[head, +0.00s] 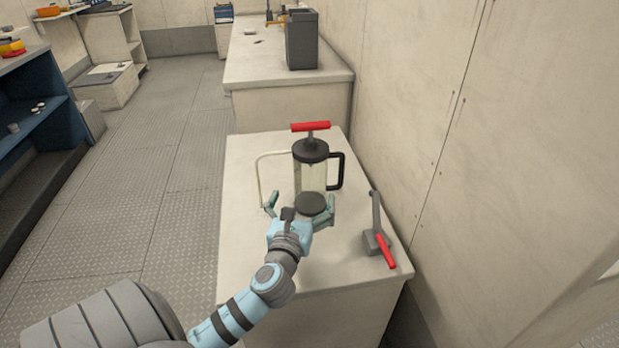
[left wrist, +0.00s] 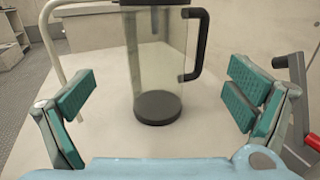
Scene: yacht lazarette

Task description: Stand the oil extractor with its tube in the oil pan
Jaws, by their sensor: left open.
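The oil extractor (head: 311,175) stands upright on the near pale counter. It has a clear cylinder, a black lid, a red T-handle, a black side handle and a dark round base. Its pale bent tube (head: 259,172) comes down on the left side. In the left wrist view the cylinder (left wrist: 160,60) stands ahead, between the fingers but beyond them. My left gripper (head: 299,206) is open and empty, with its teal pads (left wrist: 160,95) spread wide on either side of the extractor's lower part. My right gripper is not in view. I cannot make out an oil pan.
A grey tool with a red grip (head: 380,240) lies on the counter's right side, near the wall. A tall dark grey bin (head: 302,40) stands on the far counter (head: 262,70). Blue shelves (head: 38,110) stand at the left. The floor between is clear.

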